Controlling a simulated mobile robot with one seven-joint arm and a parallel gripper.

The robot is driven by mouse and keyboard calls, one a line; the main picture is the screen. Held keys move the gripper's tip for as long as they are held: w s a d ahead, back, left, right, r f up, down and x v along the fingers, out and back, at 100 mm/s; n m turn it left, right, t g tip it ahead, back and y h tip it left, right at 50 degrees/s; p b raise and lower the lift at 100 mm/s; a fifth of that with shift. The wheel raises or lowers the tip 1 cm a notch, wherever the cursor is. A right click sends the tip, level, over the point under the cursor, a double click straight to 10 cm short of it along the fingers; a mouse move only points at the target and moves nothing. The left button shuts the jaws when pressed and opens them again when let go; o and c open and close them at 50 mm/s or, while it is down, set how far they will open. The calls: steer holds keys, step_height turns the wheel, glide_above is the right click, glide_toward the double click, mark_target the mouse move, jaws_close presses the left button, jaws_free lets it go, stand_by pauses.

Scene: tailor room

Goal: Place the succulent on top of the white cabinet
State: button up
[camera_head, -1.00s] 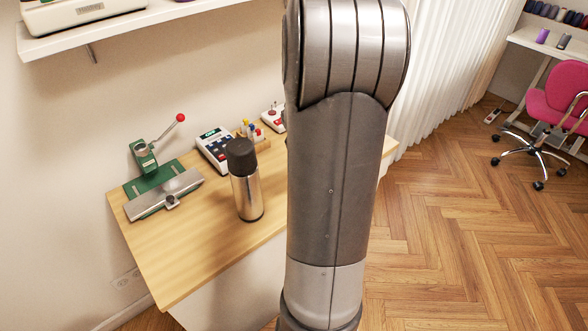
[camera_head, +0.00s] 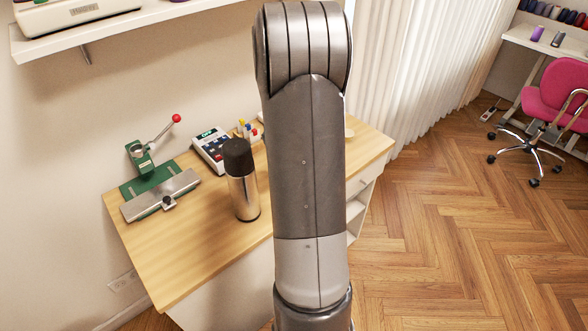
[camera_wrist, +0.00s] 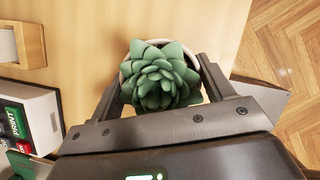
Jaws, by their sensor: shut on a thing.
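The succulent (camera_wrist: 160,78) is a green rosette in a pale round pot, seen from above in the wrist view. My gripper (camera_wrist: 160,88) is shut on it, with a finger on either side of the pot. The wooden desk top lies below; whether the pot touches it cannot be told. In the head view my arm hides the gripper and most of the succulent's surroundings.
A wall shelf (camera_head: 100,25) hangs above. The floor (camera_head: 440,230) is clear up to the pink chair (camera_head: 550,100).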

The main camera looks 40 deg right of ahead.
steer(key=o, duration=1.2)
steer(key=shift+f, duration=0.1)
steer(key=v, duration=1.2)
steer(key=s+a+r+m+t, duration=0.2)
steer(key=s+a+r+m, duration=0.1)
steer(key=a+r+m, duration=0.8)
steer(key=s+a+r+m+t+y, duration=0.1)
steer(key=s+a+r+m+y, duration=0.1)
steer(key=s+a+m, duration=0.3)
steer(key=s+a+r+m+y, duration=0.1)
steer(key=s+a+m+y, duration=0.1)
steer(key=s+a+m, duration=0.4)
steer(key=s+a, duration=0.1)
steer(key=a, duration=0.4)
steer(key=shift+a+r+m+t, duration=0.15)
steer(key=shift+r+m+t, duration=0.15)
steer(key=shift+r+t, duration=0.1)
